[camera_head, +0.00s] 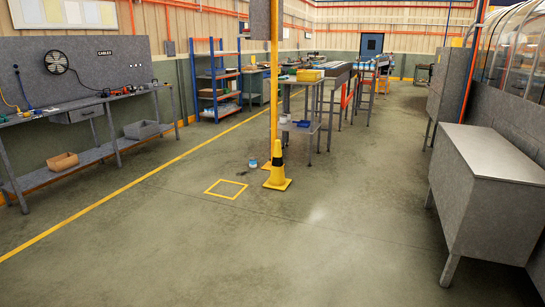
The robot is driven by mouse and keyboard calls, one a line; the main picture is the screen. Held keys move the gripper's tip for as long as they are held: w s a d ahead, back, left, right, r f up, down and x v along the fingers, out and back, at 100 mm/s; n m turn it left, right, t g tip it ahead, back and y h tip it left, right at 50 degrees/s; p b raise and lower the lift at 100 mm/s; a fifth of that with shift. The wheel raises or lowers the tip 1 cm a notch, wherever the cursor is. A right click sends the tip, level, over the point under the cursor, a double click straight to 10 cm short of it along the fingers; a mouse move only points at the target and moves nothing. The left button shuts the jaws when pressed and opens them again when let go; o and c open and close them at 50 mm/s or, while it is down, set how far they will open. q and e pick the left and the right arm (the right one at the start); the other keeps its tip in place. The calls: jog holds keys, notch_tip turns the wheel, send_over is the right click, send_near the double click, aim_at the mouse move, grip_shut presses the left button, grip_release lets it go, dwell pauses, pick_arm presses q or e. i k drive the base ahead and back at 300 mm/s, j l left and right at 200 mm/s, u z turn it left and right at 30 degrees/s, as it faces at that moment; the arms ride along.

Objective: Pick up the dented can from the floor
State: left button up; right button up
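A small can (253,164), white and blue, is on the floor in the middle distance, just left of the yellow cone and pole. It is too small to make out a dent. A dark spot or small object lies on the floor just below and left of it. Neither of my grippers shows in the head view.
A yellow cone (278,170) stands beside a yellow pole (274,80). A yellow taped square (226,188) is on the floor. A workbench (75,113) lines the left wall, and a grey cabinet (485,200) stands at right. The near floor (250,250) is clear.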

aim_at(253, 160)
jog(key=i, duration=6.4)
jog(key=i+z, duration=0.1)
jog(key=i, duration=0.5)
jog(key=i+j+z, duration=0.15)
jog(key=i, duration=0.4)
